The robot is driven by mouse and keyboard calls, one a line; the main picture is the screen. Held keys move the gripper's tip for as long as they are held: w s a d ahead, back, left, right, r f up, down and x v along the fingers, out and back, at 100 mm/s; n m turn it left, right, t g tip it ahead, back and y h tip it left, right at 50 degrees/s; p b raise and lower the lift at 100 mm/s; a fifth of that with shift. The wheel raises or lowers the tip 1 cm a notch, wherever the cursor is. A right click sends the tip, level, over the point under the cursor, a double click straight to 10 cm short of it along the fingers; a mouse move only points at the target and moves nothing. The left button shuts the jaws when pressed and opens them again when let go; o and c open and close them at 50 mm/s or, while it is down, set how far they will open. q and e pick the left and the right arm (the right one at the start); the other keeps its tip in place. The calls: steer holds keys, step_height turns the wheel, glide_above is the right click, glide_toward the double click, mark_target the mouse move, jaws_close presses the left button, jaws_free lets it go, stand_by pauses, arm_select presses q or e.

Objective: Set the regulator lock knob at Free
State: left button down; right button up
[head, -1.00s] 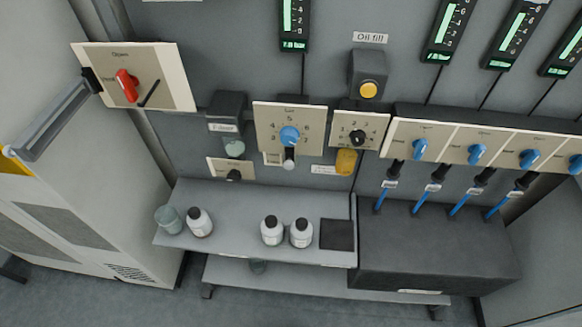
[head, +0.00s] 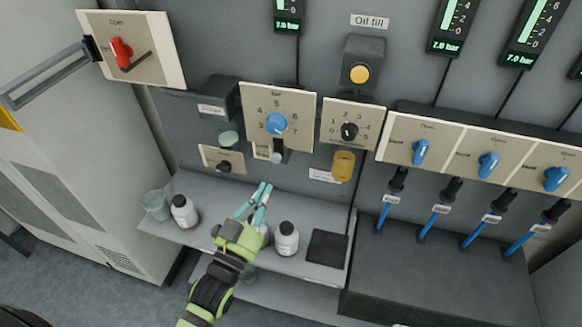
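The regulator panel (head: 297,106) is a cream plate on the wall with a blue dial knob (head: 276,123) in a numbered bar scale. Just below the dial is a small grey and white knob (head: 277,152), which looks like the lock knob; its marks are too small to read. My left gripper (head: 266,187) is in front of the shelf, below this panel, with its teal fingers pointing up toward it. Its fingers look a little apart, with nothing between them, and it touches no knob. My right gripper is not in view.
A shelf (head: 200,190) under the panel holds a white bottle (head: 184,211), another bottle (head: 286,240), a glass jar (head: 156,205) and a dark pad (head: 327,248). A yellow cup (head: 343,165) hangs right of the panel. A red-handled panel (head: 158,72) is at upper left.

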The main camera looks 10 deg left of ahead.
arm_select(q)
step_height(320, 180, up, 3)
step_height(320, 180, up, 3)
steer(key=p, duration=0.3)
glide_above(276, 158)
steer(key=s+d, duration=0.2)
steer(key=shift+d+t, duration=0.1)
steer(key=shift+t, duration=0.3)
steer(key=shift+w+a+f, duration=0.1)
steer(key=shift+a+f, duration=0.15)
steer(key=shift+f, duration=0.4)
steer(key=shift+w+a+f, duration=0.1)
steer(key=shift+a+f, duration=0.1)
steer(key=shift+f, duration=0.4)
steer(key=shift+a+f, duration=0.45)
steer(key=shift+f, duration=0.2)
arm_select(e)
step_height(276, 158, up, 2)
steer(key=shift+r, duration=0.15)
arm_select(q)
steer(key=shift+f, duration=0.1)
